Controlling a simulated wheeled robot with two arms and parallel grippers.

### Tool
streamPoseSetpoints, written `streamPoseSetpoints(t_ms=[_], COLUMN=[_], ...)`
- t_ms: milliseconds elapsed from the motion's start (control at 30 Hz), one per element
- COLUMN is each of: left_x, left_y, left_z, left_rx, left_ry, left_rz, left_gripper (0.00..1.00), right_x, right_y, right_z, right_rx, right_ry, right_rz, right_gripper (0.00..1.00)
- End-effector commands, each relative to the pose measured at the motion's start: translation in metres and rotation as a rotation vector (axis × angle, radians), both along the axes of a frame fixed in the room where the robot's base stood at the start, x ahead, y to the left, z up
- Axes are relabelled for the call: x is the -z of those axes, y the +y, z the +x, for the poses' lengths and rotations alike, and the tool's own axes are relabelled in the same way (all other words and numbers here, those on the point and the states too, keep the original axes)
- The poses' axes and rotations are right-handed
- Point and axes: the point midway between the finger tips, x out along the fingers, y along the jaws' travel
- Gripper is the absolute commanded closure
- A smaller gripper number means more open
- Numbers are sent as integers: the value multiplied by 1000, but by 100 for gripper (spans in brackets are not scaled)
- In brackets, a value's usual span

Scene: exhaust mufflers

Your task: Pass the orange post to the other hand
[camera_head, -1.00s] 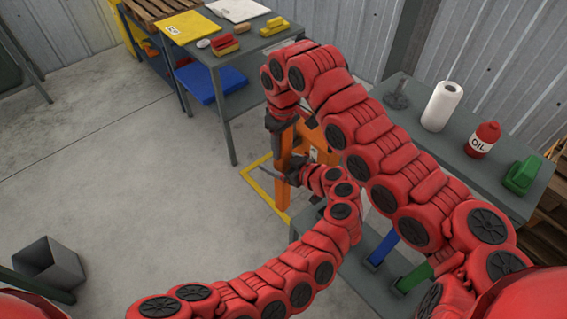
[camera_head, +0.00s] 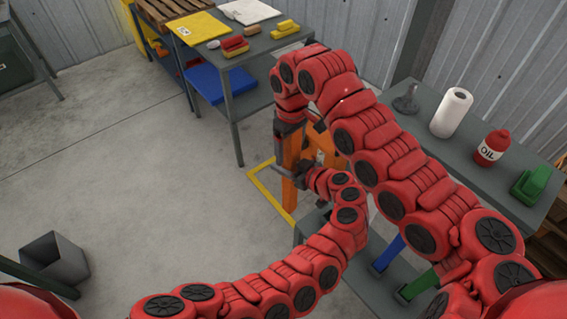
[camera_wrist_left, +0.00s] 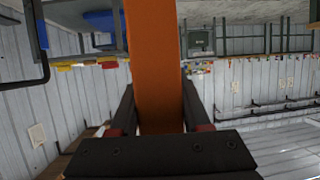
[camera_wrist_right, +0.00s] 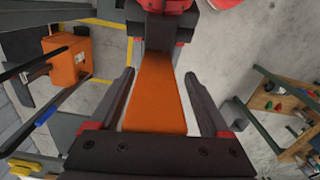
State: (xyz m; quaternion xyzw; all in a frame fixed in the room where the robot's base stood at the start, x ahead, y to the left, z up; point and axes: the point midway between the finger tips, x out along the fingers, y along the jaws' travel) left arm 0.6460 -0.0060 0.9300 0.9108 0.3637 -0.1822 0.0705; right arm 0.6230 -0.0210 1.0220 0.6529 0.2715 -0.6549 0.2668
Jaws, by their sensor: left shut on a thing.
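The orange post (camera_head: 289,192) stands roughly upright in the head view, partly hidden by my grippers. My left gripper (camera_head: 285,172) is shut on it lower down. In the left wrist view the post (camera_wrist_left: 153,70) fills the space between the left fingers (camera_wrist_left: 158,105). My right gripper (camera_head: 290,128) is higher on the post. In the right wrist view its fingers (camera_wrist_right: 160,95) stand on either side of the post (camera_wrist_right: 157,95), with a gap at each side, so it is open around the post. The left gripper shows beyond them, at the top of that view.
An orange boxy part (camera_wrist_right: 68,65) is close by in the right wrist view. A grey bench at right holds a paper roll (camera_head: 451,112), an oil bottle (camera_head: 492,147) and a green part (camera_head: 531,183). A grey bin (camera_head: 54,260) stands at left.

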Motion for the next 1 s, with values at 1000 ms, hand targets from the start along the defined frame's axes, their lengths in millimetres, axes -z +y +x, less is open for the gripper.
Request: streamPoseSetpoints(t_ms=[1000], left_x=[0], left_y=[1], left_z=[0], left_rx=[-2], left_ry=[-1], left_rz=[1], left_gripper=[100], right_x=[-74], right_y=[-2], right_z=[1], right_rx=[3], right_ry=[-1], right_rz=[-2], right_gripper=[18])
